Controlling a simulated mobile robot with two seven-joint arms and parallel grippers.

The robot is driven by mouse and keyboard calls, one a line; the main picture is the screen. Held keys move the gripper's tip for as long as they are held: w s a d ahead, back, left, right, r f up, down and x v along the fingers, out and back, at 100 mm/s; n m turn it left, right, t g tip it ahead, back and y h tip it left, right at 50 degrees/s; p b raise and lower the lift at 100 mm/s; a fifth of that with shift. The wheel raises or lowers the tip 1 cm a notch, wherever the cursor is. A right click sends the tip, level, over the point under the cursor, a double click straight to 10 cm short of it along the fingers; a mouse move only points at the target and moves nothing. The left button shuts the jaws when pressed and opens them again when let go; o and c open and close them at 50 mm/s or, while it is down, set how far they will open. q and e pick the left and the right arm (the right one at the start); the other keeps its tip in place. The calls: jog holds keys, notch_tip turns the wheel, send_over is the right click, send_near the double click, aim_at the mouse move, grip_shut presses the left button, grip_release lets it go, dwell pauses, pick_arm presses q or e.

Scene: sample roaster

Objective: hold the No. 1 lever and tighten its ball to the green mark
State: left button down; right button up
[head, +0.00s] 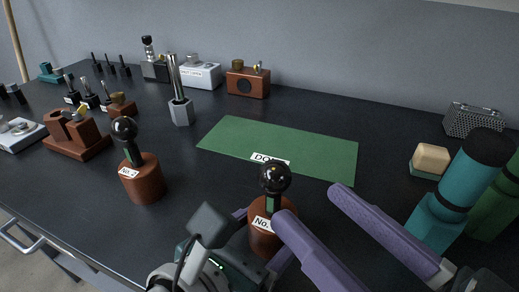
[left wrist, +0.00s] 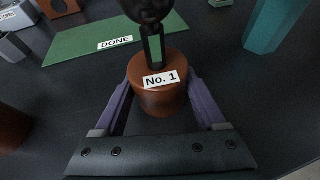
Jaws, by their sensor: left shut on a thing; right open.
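The No. 1 lever has a round brown base (head: 262,240) with a white label, a dark stem with a green mark (head: 271,204), and a glossy black ball (head: 275,178) on top. My left gripper (left wrist: 158,98) is shut on the base (left wrist: 160,95), one purple finger on each side. In the left wrist view the ball (left wrist: 147,8) is cut off by the top edge; green shows on the stem below it. My right gripper (head: 308,206) is open and empty, its fingertips just right of the lever.
A second black-ball lever on a brown base (head: 143,182) stands to the left. The green mat (head: 290,145), labelled DONE, is empty behind the No. 1 lever. A teal bottle (head: 460,195) and a sponge-like block (head: 430,160) stand at right. Several small devices line the back left.

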aim_at(275, 175)
jog(key=w+a+f+n+g, duration=0.1)
jog(key=w+a+f, duration=0.1)
jog(key=w+a, duration=0.4)
jog(key=w, duration=0.3)
jog(key=shift+w+a, duration=0.2)
jog(key=shift+a, duration=0.1)
grip_shut()
dwell(0.4)
